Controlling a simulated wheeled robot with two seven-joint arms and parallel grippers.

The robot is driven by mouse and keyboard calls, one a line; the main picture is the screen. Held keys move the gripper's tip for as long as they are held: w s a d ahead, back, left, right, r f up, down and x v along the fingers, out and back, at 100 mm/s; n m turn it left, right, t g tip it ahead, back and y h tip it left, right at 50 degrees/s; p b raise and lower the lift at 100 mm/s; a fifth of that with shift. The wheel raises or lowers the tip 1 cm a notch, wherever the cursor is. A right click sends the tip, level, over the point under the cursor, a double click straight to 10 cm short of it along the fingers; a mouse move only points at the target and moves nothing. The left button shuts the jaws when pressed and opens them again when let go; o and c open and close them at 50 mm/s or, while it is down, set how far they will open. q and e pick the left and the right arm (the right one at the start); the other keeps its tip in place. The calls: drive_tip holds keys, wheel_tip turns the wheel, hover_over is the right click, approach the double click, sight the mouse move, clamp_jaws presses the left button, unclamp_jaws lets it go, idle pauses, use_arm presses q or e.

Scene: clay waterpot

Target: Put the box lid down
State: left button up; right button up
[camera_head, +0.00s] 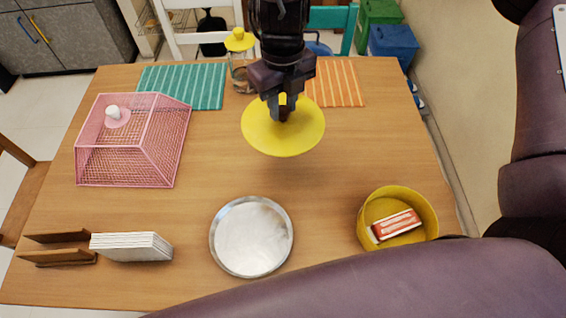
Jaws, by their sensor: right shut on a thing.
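The round yellow lid (262,138) is in the upper middle of the head view, over the far half of the table. My right gripper (284,108) comes down on it from above and is shut at its middle, where a knob is mostly hidden by the fingers. I cannot tell whether the lid touches the table or hangs just above it. The round yellow box (430,213) stands open at the table's right front, with a red and white packet (397,225) inside. My left gripper is not in view.
A round metal tray (251,237) lies at front middle of the wooden table (330,190). A pink mesh cover (135,145) stands at left. A green mat (185,86), an orange mat (338,83) and a yellow-capped jar (240,62) are behind. Mid-right is clear.

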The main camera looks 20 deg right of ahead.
wheel_tip(320, 180, down, 15)
drive_tip(key=shift+r+b, duration=0.2)
drive_tip(key=shift+b, duration=0.8)
wheel_tip(320, 180, down, 3)
drive_tip(key=shift+f+b, duration=0.15)
drive_tip(key=shift+b, duration=0.25)
drive_tip(key=shift+f, duration=0.3)
drive_tip(key=shift+f, duration=0.1)
drive_tip(key=o, duration=1)
